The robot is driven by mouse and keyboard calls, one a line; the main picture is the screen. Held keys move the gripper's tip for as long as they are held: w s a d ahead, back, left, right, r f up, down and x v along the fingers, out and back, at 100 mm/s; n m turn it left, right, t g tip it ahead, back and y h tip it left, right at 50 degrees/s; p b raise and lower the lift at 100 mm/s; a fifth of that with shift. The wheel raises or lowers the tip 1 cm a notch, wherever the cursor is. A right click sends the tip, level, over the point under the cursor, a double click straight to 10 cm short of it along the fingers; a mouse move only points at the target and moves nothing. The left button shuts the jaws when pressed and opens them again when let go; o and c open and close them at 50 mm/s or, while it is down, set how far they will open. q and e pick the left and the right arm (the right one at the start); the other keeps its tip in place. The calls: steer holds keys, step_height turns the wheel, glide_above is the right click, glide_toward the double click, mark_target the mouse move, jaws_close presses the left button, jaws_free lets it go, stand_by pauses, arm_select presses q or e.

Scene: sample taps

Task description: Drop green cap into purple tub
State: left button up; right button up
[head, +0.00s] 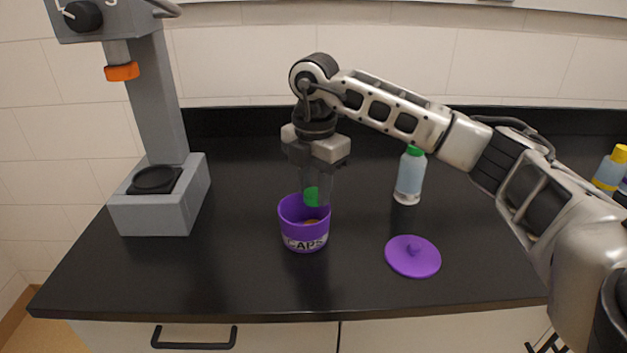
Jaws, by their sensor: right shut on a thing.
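The purple tub (305,237) stands upright and open on the black counter, with a white label reading "CAPS" on its front. Something yellowish shows inside it. My right gripper (315,190) points down over the tub, shut on the green cap (312,196). The cap is at the tub's back rim height in the picture; I cannot tell whether it is above or slightly inside the opening. The gripper's fingers look faint and partly see-through. My left gripper is not in view.
A purple lid (412,257) with a knob lies on the counter (230,270) right of the tub. A bottle with a green top (410,177) stands behind it. A grey tap-like machine (160,195) stands at left. Yellow-topped bottles (611,170) stand at far right.

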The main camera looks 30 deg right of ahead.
mark_target(314, 192)
steer(key=shift+f, duration=0.7)
steer(key=shift+f+b, duration=0.2)
steer(key=shift+b, duration=0.2)
steer(key=o, duration=1)
steer(key=shift+r, duration=0.1)
step_height(314, 192, up, 8)
steer(key=shift+f, duration=0.25)
step_height(314, 192, up, 8)
steer(key=shift+r+p, duration=0.2)
steer(key=shift+p, duration=0.9)
